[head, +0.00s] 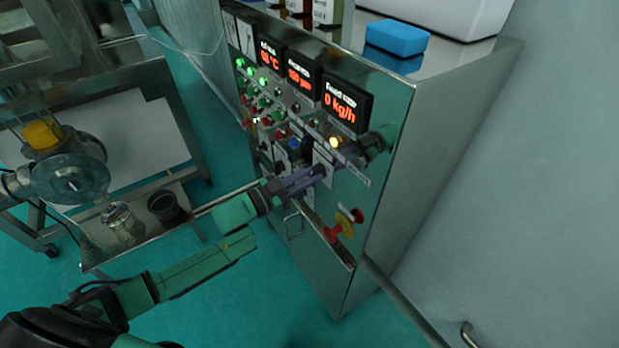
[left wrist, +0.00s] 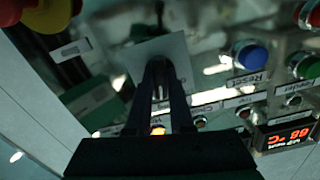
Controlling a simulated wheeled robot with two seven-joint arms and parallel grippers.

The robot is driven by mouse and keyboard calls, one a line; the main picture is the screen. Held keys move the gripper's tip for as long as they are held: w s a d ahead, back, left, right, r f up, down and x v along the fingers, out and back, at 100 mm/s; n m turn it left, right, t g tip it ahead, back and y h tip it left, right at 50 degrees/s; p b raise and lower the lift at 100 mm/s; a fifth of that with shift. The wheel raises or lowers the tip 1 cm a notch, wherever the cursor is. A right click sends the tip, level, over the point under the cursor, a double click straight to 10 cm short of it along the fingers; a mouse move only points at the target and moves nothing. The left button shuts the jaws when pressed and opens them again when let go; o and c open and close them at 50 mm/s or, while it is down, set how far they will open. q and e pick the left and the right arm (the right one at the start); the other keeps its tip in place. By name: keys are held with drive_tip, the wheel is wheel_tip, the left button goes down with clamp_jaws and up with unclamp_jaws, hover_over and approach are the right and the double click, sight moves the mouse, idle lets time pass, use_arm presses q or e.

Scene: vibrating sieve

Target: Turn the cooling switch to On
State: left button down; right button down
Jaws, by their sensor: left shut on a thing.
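The control panel (head: 375,205) is the upright front of a steel cabinet. My left gripper (head: 318,172) reaches its lower middle part from the left. In the left wrist view, the left gripper (left wrist: 160,66) has its two dark fingers close together over a square grey switch plate (left wrist: 185,50). The fingers are shut on the switch at the middle of that plate. The knob is mostly hidden between the fingertips, so its setting cannot be told. My right gripper is not in view.
A red and yellow emergency stop (head: 343,223) sticks out below right of the gripper. A blue Reset button (left wrist: 251,56) is beside the plate. Three lit displays (head: 345,103) are above. A steel cart with a dark cup (head: 164,205) stands at the left.

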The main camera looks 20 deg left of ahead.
use_arm(q)
drive_tip(key=m+b, duration=0.1)
drive_tip(key=m, duration=0.3)
drive_tip(key=shift+f, duration=0.15)
drive_tip(key=shift+m+b, duration=0.65)
drive_tip(key=shift+m, duration=0.65)
drive_tip(key=c, duration=0.8)
unclamp_jaws()
drive_tip(key=shift+s, duration=0.1)
drive_tip(key=b+v, duration=0.1)
drive_tip(key=v, duration=1.3)
drive_tip(key=shift+s+a+r, duration=0.2)
drive_tip(key=shift+s, duration=0.05)
